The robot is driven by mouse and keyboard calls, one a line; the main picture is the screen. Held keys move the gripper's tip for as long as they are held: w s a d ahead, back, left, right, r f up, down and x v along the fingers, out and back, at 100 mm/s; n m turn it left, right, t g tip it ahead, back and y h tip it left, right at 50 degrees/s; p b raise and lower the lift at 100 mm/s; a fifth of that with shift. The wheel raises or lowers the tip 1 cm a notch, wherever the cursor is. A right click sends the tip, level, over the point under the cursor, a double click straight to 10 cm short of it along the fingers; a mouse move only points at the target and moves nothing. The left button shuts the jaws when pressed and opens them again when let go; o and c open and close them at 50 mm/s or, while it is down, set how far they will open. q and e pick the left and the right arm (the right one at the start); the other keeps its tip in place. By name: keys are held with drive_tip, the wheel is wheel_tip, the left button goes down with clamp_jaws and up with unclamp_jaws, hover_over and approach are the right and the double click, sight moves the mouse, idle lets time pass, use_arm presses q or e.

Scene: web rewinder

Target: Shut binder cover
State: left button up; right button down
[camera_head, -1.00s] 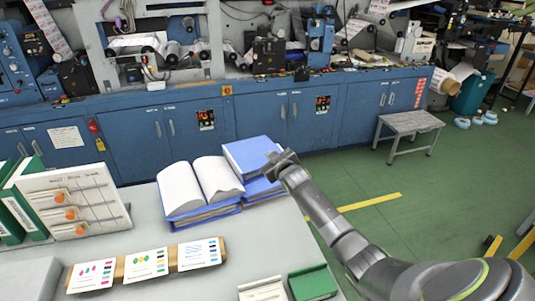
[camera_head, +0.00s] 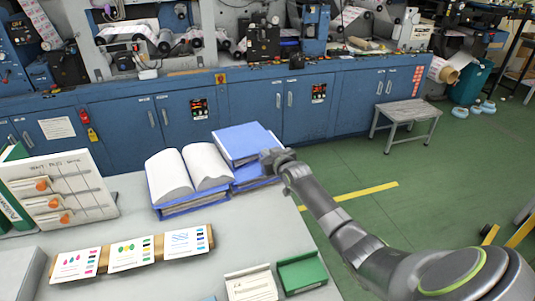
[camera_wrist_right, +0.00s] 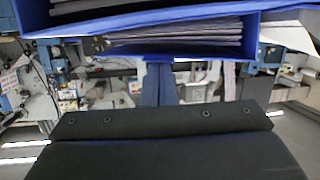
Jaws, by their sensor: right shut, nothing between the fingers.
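An open binder (camera_head: 187,172) with white pages and blue edges lies on the grey table. Beside it on the right, blue binders are stacked, the upper one with a flat blue cover (camera_head: 243,140). My right gripper (camera_head: 269,156) is at the right side of this stack, shut and empty. In the right wrist view, a blue binder with page edges (camera_wrist_right: 180,35) hangs over the top of the picture, above the dark gripper (camera_wrist_right: 160,122). I cannot tell whether the gripper touches the binder. My left gripper is out of view.
A board with orange knobs (camera_head: 62,190) stands at the left of the table (camera_head: 215,262). Sample cards (camera_head: 130,253) lie in front, and a green box (camera_head: 302,273) sits at the near edge. Blue cabinets (camera_head: 255,113) line the back. Open floor lies to the right.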

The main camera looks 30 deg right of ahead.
drive_tip(key=shift+r, duration=0.1)
idle(0.3)
drive_tip(key=shift+r+p, duration=0.35)
drive_tip(key=shift+p, duration=0.05)
drive_tip(key=r+p, duration=0.1)
drive_tip(key=s+r+p, duration=0.1)
drive_tip(key=r, duration=0.1)
drive_tip(key=shift+d+r, duration=0.1)
drive_tip(key=v, duration=0.9)
drive_tip(key=shift+b, duration=0.45)
drive_tip(key=shift+r, duration=0.1)
